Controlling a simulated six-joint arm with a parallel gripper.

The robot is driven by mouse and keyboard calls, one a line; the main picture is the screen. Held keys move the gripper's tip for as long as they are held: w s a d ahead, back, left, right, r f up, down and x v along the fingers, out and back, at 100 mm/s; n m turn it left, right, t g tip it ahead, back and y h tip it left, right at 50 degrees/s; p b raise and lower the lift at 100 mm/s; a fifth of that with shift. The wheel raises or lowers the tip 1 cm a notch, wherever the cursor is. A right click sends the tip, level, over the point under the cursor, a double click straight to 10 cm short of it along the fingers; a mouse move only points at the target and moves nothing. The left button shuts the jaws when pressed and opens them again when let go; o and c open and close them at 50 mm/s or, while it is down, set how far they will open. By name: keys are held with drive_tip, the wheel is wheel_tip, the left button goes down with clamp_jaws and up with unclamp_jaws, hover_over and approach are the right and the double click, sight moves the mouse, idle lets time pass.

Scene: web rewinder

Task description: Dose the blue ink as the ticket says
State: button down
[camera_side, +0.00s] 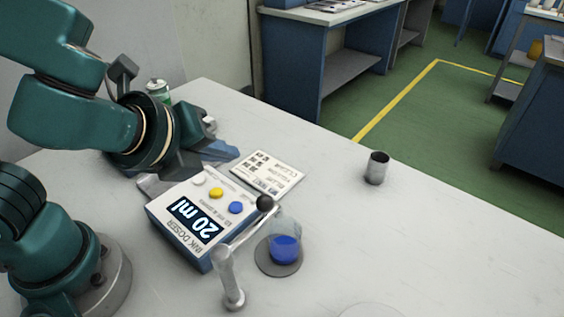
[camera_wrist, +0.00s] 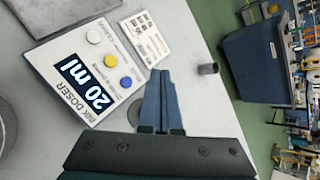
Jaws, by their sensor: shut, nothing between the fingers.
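The ink doser (camera_side: 165,232) is a white box with a blue base, and its display reads "20 ml". Its top has a white button (camera_side: 199,179), a yellow button (camera_side: 216,193) and a blue button (camera_side: 236,208). A clear vessel (camera_side: 284,226) holding blue ink (camera_side: 284,250) stands on a grey round pad beside the doser. The ticket (camera_side: 268,172) lies behind the doser; its print is too small to read. My gripper (camera_side: 222,150) is shut and empty, above the table at the doser's far side. In the wrist view my gripper (camera_wrist: 160,73) appears right of the blue button (camera_wrist: 125,82).
A metal cup (camera_side: 377,168) stands alone to the right. A green-and-white can (camera_side: 158,92) is behind my arm. The table (camera_side: 440,230) is mostly clear at the right.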

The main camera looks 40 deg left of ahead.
drive_tip(key=shift+f, duration=4.15)
drive_tip(key=shift+f, duration=0.1)
drive_tip(key=shift+f, duration=0.3)
drive_tip(key=shift+f, duration=0.35)
drive_tip(key=shift+r, duration=0.8)
drive_tip(key=shift+r, duration=2.5)
